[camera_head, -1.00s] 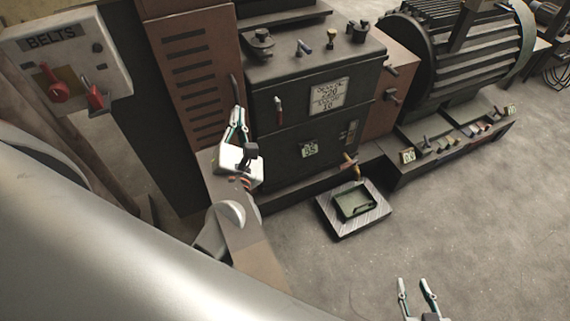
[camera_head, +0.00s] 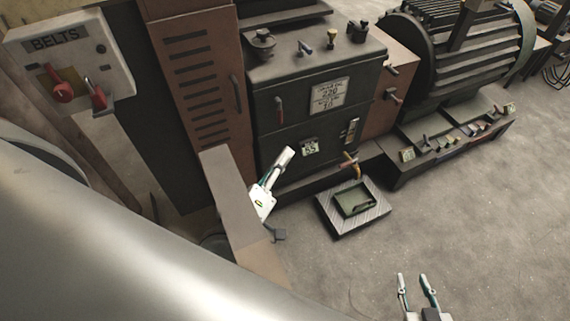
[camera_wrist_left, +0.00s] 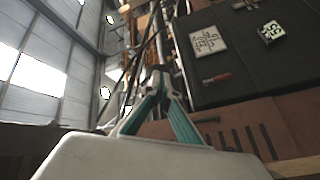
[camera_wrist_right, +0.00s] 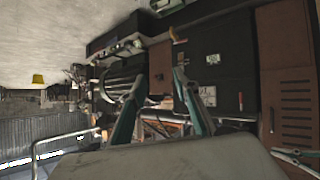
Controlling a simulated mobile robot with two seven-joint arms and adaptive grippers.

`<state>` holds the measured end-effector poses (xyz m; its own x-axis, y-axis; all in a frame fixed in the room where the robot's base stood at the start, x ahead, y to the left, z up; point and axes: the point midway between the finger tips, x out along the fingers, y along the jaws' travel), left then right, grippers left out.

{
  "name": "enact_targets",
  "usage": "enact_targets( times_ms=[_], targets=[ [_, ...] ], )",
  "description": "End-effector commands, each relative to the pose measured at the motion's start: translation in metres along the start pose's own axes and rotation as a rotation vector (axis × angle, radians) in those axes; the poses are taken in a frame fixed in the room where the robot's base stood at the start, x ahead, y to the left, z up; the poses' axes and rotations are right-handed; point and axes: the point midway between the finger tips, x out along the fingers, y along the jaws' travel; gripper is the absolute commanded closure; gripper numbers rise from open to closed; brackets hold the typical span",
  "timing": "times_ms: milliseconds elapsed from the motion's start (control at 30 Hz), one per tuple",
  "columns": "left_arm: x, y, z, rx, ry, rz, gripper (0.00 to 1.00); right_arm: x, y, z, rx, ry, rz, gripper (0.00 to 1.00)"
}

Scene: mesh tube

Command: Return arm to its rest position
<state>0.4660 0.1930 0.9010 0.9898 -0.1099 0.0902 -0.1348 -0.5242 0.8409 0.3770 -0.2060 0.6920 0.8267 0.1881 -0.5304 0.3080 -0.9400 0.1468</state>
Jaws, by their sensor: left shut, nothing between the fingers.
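My left gripper (camera_head: 287,156) shows in the head view in front of the dark cabinet, left of the tray on the floor. It is tilted, with its fingers pointing up and to the right. In the left wrist view its fingertips (camera_wrist_left: 160,76) meet with nothing between them. My right gripper (camera_head: 415,277) is at the bottom of the head view over bare floor. Its fingers stand apart and are empty, as the right wrist view (camera_wrist_right: 158,82) also shows. Neither gripper is seen touching anything.
The dark cabinet (camera_head: 290,115) has labels and a red handle. A square tray (camera_head: 372,222) lies on the floor under a small spout (camera_head: 350,165). A "BELTS" switch box (camera_head: 75,60) is at upper left. A ribbed motor (camera_head: 455,60) stands at the back. The floor at right is clear.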

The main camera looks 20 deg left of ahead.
Motion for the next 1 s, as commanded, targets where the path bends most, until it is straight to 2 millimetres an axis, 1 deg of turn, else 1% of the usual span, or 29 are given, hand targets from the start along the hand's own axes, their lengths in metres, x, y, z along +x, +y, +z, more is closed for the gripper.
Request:
enact_targets(
  times_ms=[100,200,467,567,667,700,767,800,900,1000],
  targets=[
    [-0.004,-0.006,0.011,0.068,-0.039,-0.01,1.0,0.0,0.0,-0.001,0.0,0.0,0.0,0.69],
    [-0.006,-0.009,0.016,0.101,-0.059,-0.015,1.0,-0.001,0.0,-0.001,0.0,0.0,0.0,0.69],
    [-0.006,-0.011,0.018,0.12,-0.069,-0.017,1.0,-0.001,0.0,-0.001,0.0,0.0,0.0,0.69],
    [-0.01,-0.017,0.026,0.168,-0.1,-0.025,1.0,-0.001,0.0,0.0,0.001,-0.001,-0.001,0.69],
    [-0.024,-0.04,0.051,0.331,-0.2,-0.05,1.0,-0.001,-0.002,0.003,0.005,-0.005,-0.003,0.69],
    [-0.033,-0.054,0.064,0.423,-0.257,-0.065,1.0,-0.001,-0.003,0.005,0.007,-0.008,-0.005,0.69],
    [-0.048,-0.077,0.082,0.568,-0.348,-0.087,1.0,-0.001,-0.005,0.008,0.011,-0.013,-0.008,0.69],
    [-0.059,-0.094,0.092,0.663,-0.41,-0.103,1.0,-0.001,-0.006,0.01,0.013,-0.015,-0.01,0.69],
    [-0.086,-0.132,0.109,0.871,-0.543,-0.136,1.0,-0.001,-0.008,0.013,0.019,-0.018,-0.014,0.69],
    [-0.108,-0.161,0.116,1.024,-0.642,-0.161,1.0,-0.001,-0.01,0.014,0.025,-0.019,-0.017,0.69]
  ],
)
